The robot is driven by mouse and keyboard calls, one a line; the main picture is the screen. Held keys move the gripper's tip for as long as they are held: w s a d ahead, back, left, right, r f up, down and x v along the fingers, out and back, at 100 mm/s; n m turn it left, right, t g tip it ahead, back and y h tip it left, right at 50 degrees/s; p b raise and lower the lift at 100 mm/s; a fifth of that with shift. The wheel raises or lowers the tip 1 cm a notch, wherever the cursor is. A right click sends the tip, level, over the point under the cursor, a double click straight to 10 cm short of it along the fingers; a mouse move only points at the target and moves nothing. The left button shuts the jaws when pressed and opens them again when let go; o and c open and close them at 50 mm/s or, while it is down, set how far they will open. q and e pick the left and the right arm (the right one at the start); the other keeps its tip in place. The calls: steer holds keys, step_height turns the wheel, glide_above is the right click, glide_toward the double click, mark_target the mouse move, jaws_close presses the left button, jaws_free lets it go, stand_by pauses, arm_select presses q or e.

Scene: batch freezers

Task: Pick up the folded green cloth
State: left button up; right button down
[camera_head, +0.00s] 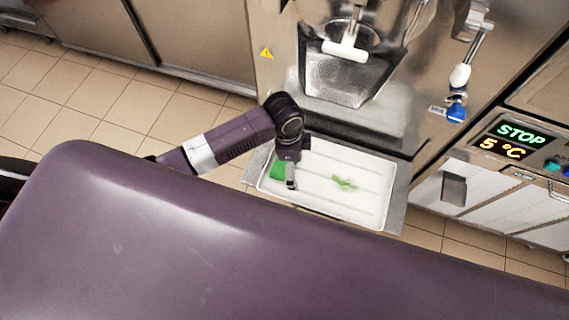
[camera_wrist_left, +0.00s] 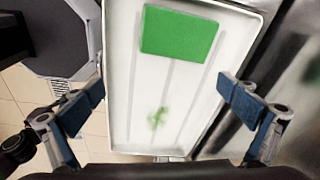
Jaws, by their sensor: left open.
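The folded green cloth (camera_wrist_left: 179,33) lies flat at one end of a white tray (camera_wrist_left: 121,75), as the left wrist view shows. In the head view the cloth (camera_head: 278,171) lies at the left end of the tray (camera_head: 372,211), partly hidden by my gripper. My left gripper (camera_head: 291,184) is above the tray beside the cloth. In the left wrist view the fingers of my left gripper (camera_wrist_left: 163,97) are wide apart with nothing between them. The cloth lies beyond the fingertips in that view. My right gripper is not in view.
A light green smear (camera_head: 344,183) marks the tray's middle. The steel freezer (camera_head: 348,75) with its spout stands behind the tray. A control panel (camera_head: 520,140) reads STOP and 5 °C at the right. Tiled floor (camera_head: 130,100) shows at the left.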

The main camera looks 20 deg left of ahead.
mark_target(284, 164)
arm_select(q)
steer(key=a+m, duration=0.1)
steer(key=w+a+r+m+y, duration=0.1)
steer(key=w+a+r, duration=0.1)
steer(key=shift+w+a+m+g, duration=0.2)
steer(key=shift+a+m+g, duration=0.1)
steer(key=shift+m, duration=0.1)
steer(key=f, duration=0.7)
steer(key=shift+s+d+f+b, duration=0.15)
steer(key=shift+d+f+b, duration=0.1)
steer(key=shift+f+b, duration=0.1)
steer(key=shift+c, duration=0.3)
steer(key=shift+r, duration=0.1)
steer(key=c, duration=1.2)
steer(key=shift+r, duration=0.1)
